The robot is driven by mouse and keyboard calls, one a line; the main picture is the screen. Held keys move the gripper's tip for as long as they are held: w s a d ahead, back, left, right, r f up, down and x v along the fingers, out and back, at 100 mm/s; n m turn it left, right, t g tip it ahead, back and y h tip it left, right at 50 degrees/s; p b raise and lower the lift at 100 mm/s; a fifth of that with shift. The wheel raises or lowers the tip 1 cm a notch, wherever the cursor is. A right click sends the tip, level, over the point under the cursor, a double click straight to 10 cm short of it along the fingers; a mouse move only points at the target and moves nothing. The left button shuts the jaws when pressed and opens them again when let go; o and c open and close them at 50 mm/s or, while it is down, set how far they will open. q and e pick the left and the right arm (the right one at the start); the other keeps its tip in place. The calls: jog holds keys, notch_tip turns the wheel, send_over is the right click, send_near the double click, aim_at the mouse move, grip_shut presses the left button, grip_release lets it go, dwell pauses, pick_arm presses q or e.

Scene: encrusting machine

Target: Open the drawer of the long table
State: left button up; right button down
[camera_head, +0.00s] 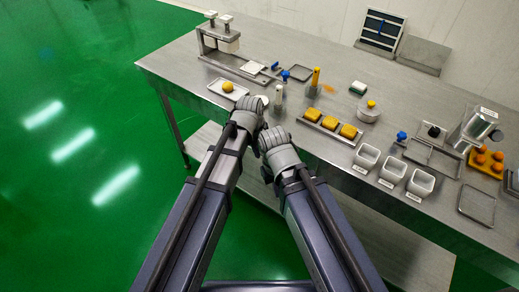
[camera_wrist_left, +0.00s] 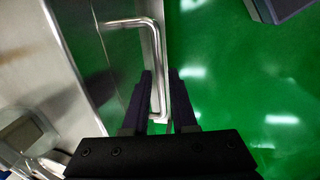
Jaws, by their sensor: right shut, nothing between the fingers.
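The long metal table (camera_head: 190,72) runs across the head view. Its drawer is hidden there behind my arms. In the left wrist view a bent metal handle (camera_wrist_left: 157,60) stands out from the drawer front (camera_wrist_left: 125,65). My left gripper (camera_wrist_left: 160,75) is open, with one dark finger on each side of the handle bar; a gap shows beside the bar. In the head view my left gripper (camera_head: 246,112) is at the table's front edge. My right gripper (camera_head: 272,142) is shut and empty, just right of it and lower, by the same edge.
On the table stand a press (camera_head: 217,38), a tray of yellow blocks (camera_head: 329,124), several white tubs (camera_head: 392,170) and a metal cylinder (camera_head: 473,128). A lower shelf (camera_head: 215,150) is under the table. The green floor (camera_head: 80,110) at left is clear.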

pick_arm(q)
grip_shut()
dwell(1.0)
